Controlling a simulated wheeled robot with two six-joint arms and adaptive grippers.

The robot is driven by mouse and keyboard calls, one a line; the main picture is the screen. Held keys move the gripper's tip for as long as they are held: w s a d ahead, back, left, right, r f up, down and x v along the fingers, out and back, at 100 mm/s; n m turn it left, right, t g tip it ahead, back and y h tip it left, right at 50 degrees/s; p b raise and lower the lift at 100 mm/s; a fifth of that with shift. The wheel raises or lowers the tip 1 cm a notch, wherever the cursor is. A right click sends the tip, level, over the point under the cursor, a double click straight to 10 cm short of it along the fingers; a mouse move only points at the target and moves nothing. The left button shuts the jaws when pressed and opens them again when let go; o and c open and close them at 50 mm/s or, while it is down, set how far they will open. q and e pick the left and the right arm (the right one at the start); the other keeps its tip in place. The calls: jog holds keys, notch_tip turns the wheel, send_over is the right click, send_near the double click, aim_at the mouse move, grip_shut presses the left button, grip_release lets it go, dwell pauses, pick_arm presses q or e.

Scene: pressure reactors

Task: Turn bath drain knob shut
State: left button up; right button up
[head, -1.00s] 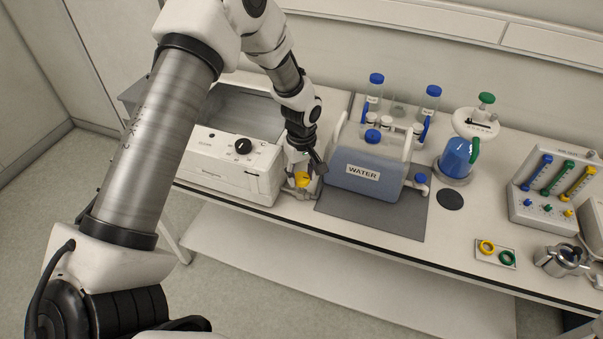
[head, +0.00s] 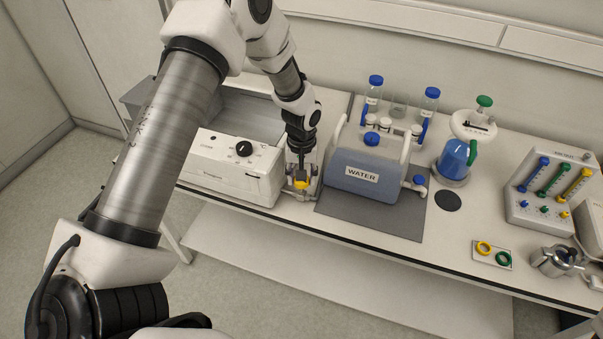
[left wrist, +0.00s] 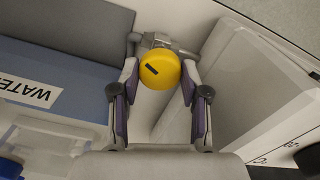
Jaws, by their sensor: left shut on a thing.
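The yellow bath drain knob (head: 302,185) sits low at the right end of the white water bath (head: 228,172). In the left wrist view the knob (left wrist: 161,70) is round, with a dark slot mark running at a slant, and a grey metal fitting shows behind it. My left gripper (head: 301,175) points down over the knob; in the left wrist view its fingers (left wrist: 160,82) are on both sides of the knob, shut on it. My right gripper is not in view.
A blue WATER container (head: 365,178) on a grey mat (head: 372,215) stands close to the right of the gripper. Bottles stand behind it. A small plate (head: 493,254) with yellow and green rings lies at the right front.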

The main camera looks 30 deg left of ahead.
pick_arm(q)
jog(key=m+p, duration=0.1)
jog(key=m, duration=1.1)
jog(key=shift+m, duration=0.3)
dwell(0.3)
jog(key=o, duration=1.1)
jog(key=shift+o, duration=0.2)
notch_tip(320, 180, up, 12)
